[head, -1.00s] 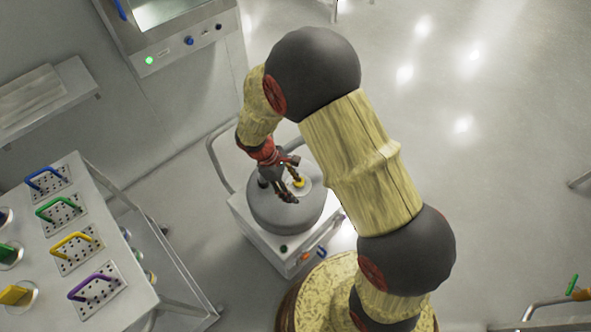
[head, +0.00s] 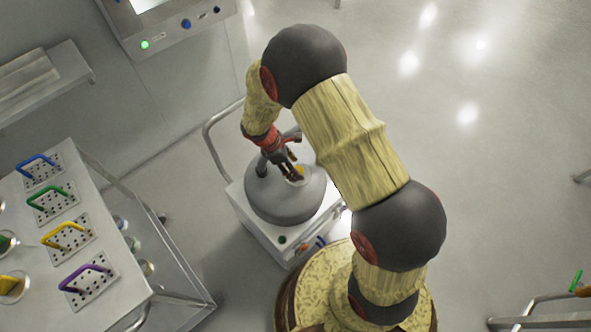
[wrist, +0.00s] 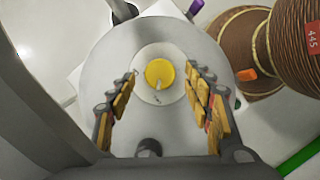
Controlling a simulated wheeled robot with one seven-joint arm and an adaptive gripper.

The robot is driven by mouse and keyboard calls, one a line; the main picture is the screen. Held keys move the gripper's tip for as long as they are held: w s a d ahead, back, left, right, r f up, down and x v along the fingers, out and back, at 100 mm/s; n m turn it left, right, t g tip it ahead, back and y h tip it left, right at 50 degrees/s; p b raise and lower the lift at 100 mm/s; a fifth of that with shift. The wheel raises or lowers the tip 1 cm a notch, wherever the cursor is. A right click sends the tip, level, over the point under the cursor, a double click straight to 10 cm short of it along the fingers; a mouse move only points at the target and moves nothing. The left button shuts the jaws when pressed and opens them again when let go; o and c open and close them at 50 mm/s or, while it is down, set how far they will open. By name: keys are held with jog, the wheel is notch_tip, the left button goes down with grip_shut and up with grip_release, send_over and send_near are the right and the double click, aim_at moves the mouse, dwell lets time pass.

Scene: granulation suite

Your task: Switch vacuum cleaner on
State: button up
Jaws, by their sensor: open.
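The vacuum cleaner has a grey domed top (head: 285,204) on a white boxy base (head: 262,240), with a metal push handle behind it. A yellow round knob (wrist: 159,73) sits in a pale disc on the dome; a little yellow also shows in the head view (head: 300,170). My gripper (wrist: 160,80) is open and empty above the dome. In the wrist view its two fingers stand left and right of the knob, with visible gaps. Whether the fingertips are level with the knob is unclear. In the head view, the fingers partly hide the knob.
A steel trolley (head: 120,308) with coloured-handled perforated plates stands at left. A wall panel (head: 172,32) with a lit green lamp is at the upper left. An orange part (wrist: 246,74) shows beside the vacuum cleaner. Open floor lies to the right.

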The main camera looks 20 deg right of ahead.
jog(key=shift+x, duration=0.8)
jog(key=c, duration=1.2)
jog(key=shift+o, duration=0.2)
